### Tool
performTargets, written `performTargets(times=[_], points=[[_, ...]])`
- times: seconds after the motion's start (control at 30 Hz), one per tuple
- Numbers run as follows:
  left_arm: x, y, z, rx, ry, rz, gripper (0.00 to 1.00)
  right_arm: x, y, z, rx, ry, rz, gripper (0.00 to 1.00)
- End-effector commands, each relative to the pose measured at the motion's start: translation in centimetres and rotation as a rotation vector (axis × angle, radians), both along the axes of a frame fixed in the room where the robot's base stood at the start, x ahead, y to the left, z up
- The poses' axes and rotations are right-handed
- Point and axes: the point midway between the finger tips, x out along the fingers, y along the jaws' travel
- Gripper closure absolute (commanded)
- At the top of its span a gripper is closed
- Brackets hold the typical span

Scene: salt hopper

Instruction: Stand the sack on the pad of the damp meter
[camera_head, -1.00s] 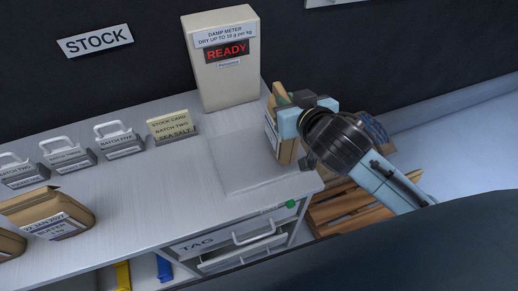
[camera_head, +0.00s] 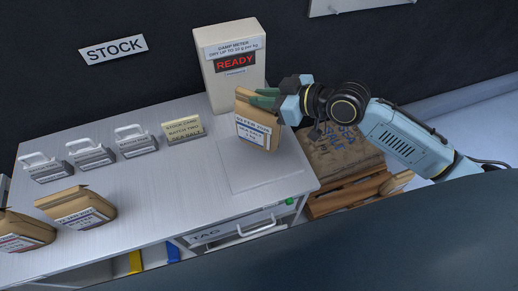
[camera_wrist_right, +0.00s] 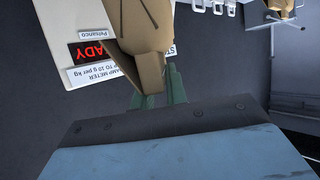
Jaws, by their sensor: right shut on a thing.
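The brown paper sack (camera_head: 256,133) with a white label is held upright, slightly tilted, over the back part of the damp meter's pad (camera_head: 262,178). I cannot tell whether its base touches the pad. My right gripper (camera_head: 264,97) is shut on the top of the sack, coming in from the right. The wrist view shows the sack (camera_wrist_right: 145,30) between the green fingers (camera_wrist_right: 158,88). The damp meter (camera_head: 232,85) stands behind the pad and its red display reads READY; it also shows in the wrist view (camera_wrist_right: 72,30). My left gripper is out of view.
Two more brown sacks (camera_head: 78,212) lie at the front left of the bench. Several handled grey blocks (camera_head: 92,155) and a stock card (camera_head: 184,130) stand along the back. A TAG drawer (camera_head: 235,230) is under the bench. A large sack (camera_head: 340,150) sits on a wooden pallet at right.

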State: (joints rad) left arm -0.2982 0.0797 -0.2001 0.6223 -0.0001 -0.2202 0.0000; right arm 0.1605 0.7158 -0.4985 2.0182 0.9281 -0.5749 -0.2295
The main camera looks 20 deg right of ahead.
Motion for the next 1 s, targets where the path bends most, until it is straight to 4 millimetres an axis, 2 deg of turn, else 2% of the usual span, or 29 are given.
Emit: performTargets(times=[0.03,0.2,0.5,0.73,1.0], points=[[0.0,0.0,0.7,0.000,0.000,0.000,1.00,0.4,-0.2,1.2,0.003,-0.010,0.008,1.00],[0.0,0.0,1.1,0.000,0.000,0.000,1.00,0.8,-0.4,1.6,0.004,-0.007,0.025,1.00],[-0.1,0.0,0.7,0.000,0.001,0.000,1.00,0.9,-0.5,-3.1,0.005,-0.005,0.025,1.00],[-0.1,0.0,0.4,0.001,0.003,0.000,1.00,0.9,-0.4,-4.8,0.006,-0.006,0.026,1.00],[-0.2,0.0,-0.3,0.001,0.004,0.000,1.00,0.9,-0.4,-8.0,0.004,-0.006,0.025,1.00]])
